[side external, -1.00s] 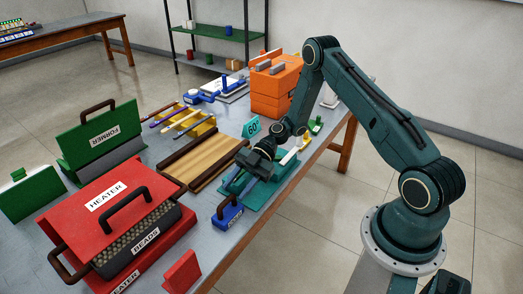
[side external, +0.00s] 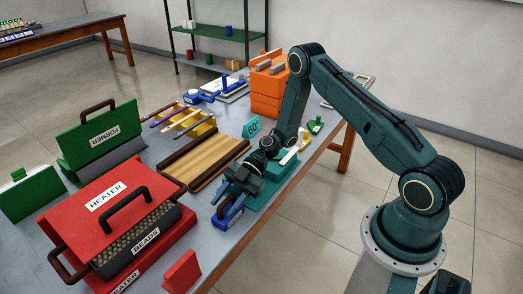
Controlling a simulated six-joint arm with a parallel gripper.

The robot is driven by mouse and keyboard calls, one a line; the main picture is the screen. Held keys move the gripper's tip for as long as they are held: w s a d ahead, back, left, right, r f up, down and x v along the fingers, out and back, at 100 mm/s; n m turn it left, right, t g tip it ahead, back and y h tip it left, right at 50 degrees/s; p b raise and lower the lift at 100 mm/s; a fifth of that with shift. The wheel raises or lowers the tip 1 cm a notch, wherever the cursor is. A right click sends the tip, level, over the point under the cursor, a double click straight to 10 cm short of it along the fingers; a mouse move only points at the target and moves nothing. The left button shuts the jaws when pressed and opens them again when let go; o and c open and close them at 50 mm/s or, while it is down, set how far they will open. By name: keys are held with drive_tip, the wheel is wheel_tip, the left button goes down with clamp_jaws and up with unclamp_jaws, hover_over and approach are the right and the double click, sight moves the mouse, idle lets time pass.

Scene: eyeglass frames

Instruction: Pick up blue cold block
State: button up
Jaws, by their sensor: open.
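The blue cold block (side external: 229,218) sits on the grey table near its front edge, between the red heater and a teal fixture. It is a small blue block with a light label on its side and a dark handle on top. My gripper (side external: 230,196) is open and comes down from the upper right over the block's handle. Its dark fingers hide most of the handle. I cannot tell whether the fingers touch it or stand to either side of it.
The teal fixture (side external: 278,179) lies right behind my gripper. A wooden tray (side external: 203,163) is to the left. The red heater (side external: 95,212) with beads and a small red wedge (side external: 182,271) stand in front left. The table's front edge is close by.

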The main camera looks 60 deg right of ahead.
sight(226, 200)
clamp_jaws()
drive_tip(key=shift+r, duration=0.2)
idle(0.4)
wheel_tip(226, 200, up, 20)
drive_tip(key=shift+f, duration=0.15)
idle(0.7)
drive_tip(key=shift+w, duration=0.15)
idle(0.4)
